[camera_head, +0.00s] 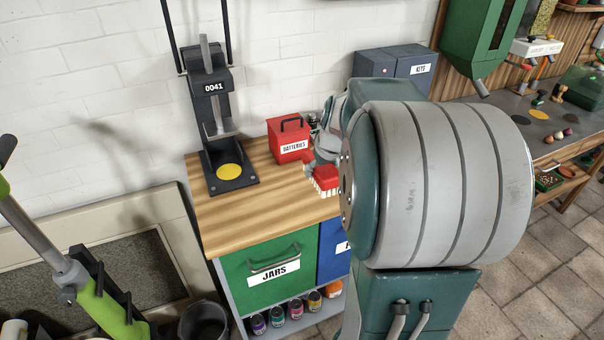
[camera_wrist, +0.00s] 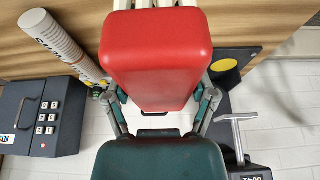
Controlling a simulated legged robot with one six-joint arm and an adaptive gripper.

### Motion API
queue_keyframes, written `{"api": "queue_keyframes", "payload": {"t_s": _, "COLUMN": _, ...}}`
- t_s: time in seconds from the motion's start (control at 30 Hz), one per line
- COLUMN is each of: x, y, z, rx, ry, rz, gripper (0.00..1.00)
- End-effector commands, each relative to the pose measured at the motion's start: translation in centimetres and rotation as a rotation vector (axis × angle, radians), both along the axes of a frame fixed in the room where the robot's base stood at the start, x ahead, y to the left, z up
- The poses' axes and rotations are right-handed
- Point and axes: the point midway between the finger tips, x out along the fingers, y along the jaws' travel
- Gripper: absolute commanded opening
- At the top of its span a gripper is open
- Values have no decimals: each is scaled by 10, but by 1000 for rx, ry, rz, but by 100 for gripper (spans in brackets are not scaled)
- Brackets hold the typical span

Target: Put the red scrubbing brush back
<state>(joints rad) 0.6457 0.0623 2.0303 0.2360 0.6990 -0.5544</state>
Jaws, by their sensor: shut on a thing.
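The red scrubbing brush (camera_head: 326,177) has a red block body and pale bristles. In the head view it is over the wooden top of the cabinet, bristles downward; I cannot tell whether they touch the wood. In the wrist view the red body (camera_wrist: 157,60) fills the upper middle, with pale bristles showing at the top edge. My gripper (camera_wrist: 160,98) is shut on the brush, one finger at each side of its body. In the head view my large grey arm link hides much of the gripper and the area to its right.
The wooden top (camera_head: 230,214) carries a red batteries box (camera_head: 288,141) and a black press marked 0041 (camera_head: 214,120) with a yellow disc. A blue-grey keys box (camera_head: 398,64) stands behind. A dark workbench (camera_head: 510,104) with small items is right. The wood's front left is clear.

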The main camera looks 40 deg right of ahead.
Motion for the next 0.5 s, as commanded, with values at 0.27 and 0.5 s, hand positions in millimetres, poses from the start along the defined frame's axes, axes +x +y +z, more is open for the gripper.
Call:
{"api": "queue_keyframes", "payload": {"t_s": 0.27, "x": 26, "y": -17, "z": -13, "rx": -2, "ry": -4, "rz": 14, "gripper": 16}}
{"api": "queue_keyframes", "payload": {"t_s": 0.5, "x": 66, "y": -39, "z": -33, "rx": -1, "ry": -3, "rz": 12, "gripper": 16}}
